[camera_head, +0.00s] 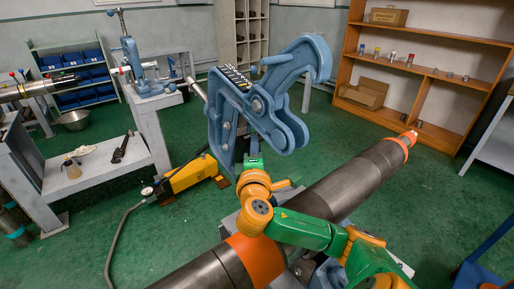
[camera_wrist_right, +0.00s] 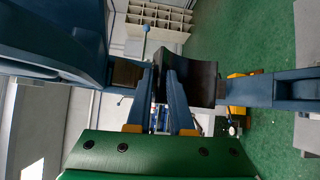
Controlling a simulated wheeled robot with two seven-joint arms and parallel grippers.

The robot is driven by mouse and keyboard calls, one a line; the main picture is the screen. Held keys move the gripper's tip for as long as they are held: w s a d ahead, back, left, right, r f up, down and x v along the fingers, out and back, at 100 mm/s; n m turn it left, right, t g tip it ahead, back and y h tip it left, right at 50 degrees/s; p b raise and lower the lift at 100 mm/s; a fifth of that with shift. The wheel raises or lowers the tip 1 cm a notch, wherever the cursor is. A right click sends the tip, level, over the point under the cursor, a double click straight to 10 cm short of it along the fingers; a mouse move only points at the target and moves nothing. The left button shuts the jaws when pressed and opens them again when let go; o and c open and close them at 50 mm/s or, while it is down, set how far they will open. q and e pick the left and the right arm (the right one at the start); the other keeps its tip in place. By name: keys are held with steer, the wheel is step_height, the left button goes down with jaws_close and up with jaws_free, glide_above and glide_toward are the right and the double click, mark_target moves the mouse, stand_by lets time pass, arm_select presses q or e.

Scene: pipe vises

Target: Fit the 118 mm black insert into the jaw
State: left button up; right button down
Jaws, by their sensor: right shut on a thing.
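The large blue vise jaw (camera_head: 270,103) stands open in the middle of the head view, with its curved hook (camera_head: 315,55) at the upper right. My right gripper comes up from below behind the jaw's lower end, and its fingers are mostly hidden there. In the wrist view my right gripper's two fingers (camera_wrist_right: 167,98) are close together on a dark, curved black insert (camera_wrist_right: 202,80). The insert sits beyond the fingertips, between blue vise parts (camera_wrist_right: 265,90) at left and right. I cannot tell whether it touches the jaw. My left gripper is not in view.
A long grey pipe (camera_head: 345,190) with orange bands crosses below the jaw. A yellow pump (camera_head: 190,175) with a hose lies on the green floor. A smaller blue vise (camera_head: 140,70) stands on a bench at left. A wooden shelf (camera_head: 430,75) stands at back right.

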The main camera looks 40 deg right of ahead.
stand_by(0.3)
stand_by(0.6)
steer(key=shift+p, duration=0.35)
stand_by(0.5)
steer(key=shift+w+d+r+p, duration=0.1)
steer(key=shift+w+r+p, duration=0.1)
steer(key=shift+w, duration=0.45)
steer(key=shift+w+d+r+p, duration=0.1)
steer(key=shift+w+r+p, duration=0.1)
steer(key=shift+w, duration=0.4)
steer(key=c, duration=0.7)
jaws_free()
steer(key=shift+a, duration=0.1)
steer(key=shift+c, duration=0.2)
